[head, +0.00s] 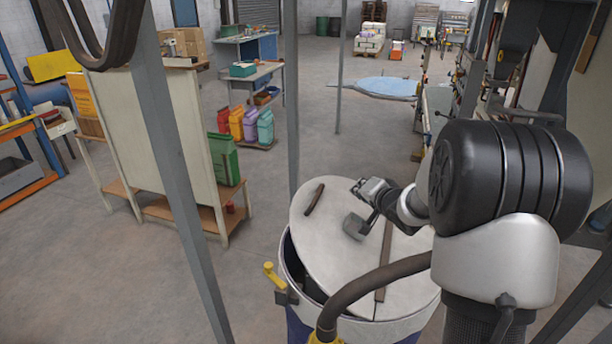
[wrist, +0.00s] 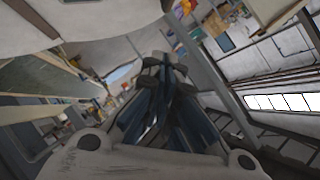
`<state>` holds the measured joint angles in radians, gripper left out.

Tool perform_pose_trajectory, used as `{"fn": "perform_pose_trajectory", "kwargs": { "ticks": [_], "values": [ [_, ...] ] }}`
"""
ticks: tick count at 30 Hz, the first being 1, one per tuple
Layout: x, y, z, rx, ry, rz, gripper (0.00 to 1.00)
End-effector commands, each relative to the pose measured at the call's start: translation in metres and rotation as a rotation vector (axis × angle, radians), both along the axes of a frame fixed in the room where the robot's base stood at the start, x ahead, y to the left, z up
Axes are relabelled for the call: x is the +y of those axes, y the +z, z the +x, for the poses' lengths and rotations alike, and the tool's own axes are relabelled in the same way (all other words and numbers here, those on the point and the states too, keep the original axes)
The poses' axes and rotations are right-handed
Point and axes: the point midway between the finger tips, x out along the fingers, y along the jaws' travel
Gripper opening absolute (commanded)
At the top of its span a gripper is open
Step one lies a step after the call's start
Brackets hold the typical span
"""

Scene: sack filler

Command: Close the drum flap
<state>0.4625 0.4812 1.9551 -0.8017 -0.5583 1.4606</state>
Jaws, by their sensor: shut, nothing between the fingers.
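The drum (head: 285,262) stands in the lower middle of the head view, with a pale rim and a dark blue body. Its round pale flap (head: 325,240) is tilted up, with a dark gap between its lower left edge and the rim. A brown handle (head: 314,199) is on the flap's far left part, and a brown strip (head: 384,262) runs across the lid. My gripper (head: 366,190) is over the lid, right of the handle; contact cannot be told. In the wrist view my gripper (wrist: 163,62) has its fingers together and empty. A pale curved surface fills that view's top left.
A yellow-handled clamp (head: 273,276) sits at the drum's left rim. A thick dark hose (head: 365,288) crosses in front of the lid. A grey post (head: 178,160) and a pale board stand (head: 165,130) are at left. Open floor lies behind the drum.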

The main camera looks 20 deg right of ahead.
Motion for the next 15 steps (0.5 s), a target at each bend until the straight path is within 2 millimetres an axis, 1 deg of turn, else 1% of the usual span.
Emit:
{"fn": "perform_pose_trajectory", "kwargs": {
  "ticks": [1, 3, 6, 11, 15],
  "values": [
    [-0.006, -0.013, 0.005, -0.013, 0.008, 0.059, 0.00],
    [-0.008, -0.026, 0.011, -0.038, 0.023, 0.138, 0.00],
    [-0.008, -0.038, 0.015, -0.061, 0.043, 0.220, 0.00],
    [-0.008, -0.047, 0.020, -0.075, 0.057, 0.279, 0.00],
    [-0.005, -0.053, 0.034, -0.075, 0.061, 0.283, 0.00]
  ]
}}
